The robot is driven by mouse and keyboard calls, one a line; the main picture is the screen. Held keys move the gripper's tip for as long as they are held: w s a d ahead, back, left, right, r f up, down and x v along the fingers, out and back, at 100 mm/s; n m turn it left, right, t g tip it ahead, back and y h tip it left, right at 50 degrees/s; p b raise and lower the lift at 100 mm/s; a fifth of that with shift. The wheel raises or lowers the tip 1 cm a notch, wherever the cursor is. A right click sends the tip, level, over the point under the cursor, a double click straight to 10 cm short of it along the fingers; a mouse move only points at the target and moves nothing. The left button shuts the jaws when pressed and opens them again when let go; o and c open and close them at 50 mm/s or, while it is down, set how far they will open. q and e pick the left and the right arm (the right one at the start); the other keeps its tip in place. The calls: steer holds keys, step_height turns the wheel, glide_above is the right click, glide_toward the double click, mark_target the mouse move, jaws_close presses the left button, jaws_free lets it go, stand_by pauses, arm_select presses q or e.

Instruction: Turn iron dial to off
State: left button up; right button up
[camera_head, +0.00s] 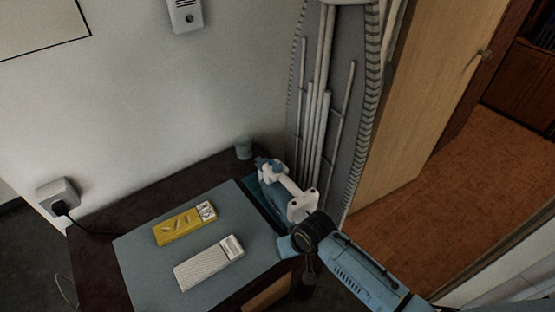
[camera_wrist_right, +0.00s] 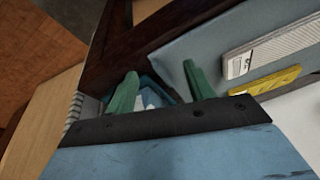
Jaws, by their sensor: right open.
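The iron appears as a blue and white shape (camera_wrist_right: 152,98) in the right wrist view, beyond and between my fingers and largely hidden by the gripper. Its dial cannot be made out. My right gripper (camera_wrist_right: 160,88) is open, with its two green fingers apart and nothing clearly held between them. Whether a finger touches the iron cannot be told. In the head view my right arm reaches from the lower right over the table's right side. There its white and blue wrist covers most of the iron's area, and the fingertips are hidden. My left gripper is not in view.
A grey-blue mat (camera_head: 142,262) on the dark table (camera_head: 95,258) bears a yellow box (camera_head: 180,228) and a white box (camera_head: 205,265). A small cup (camera_head: 243,148) stands at the back. An ironing board (camera_head: 345,120) and a wooden door (camera_head: 415,100) are close on the right.

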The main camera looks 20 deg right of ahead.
steer(key=w+a+r+m, duration=0.1)
steer(key=w+r, duration=0.9)
steer(key=r, duration=0.1)
steer(key=m+h+p, duration=0.2)
steer(key=h, duration=0.1)
glide_toward(278, 166)
arm_select(q)
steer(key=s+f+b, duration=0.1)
steer(key=b, duration=0.3)
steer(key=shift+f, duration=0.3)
arm_select(e)
steer(key=shift+t+y, duration=0.3)
steer(key=shift+t, duration=0.1)
steer(key=x, duration=0.8)
steer(key=shift+s+d+f, duration=0.2)
steer(key=shift+f, duration=0.05)
steer(key=c, duration=1)
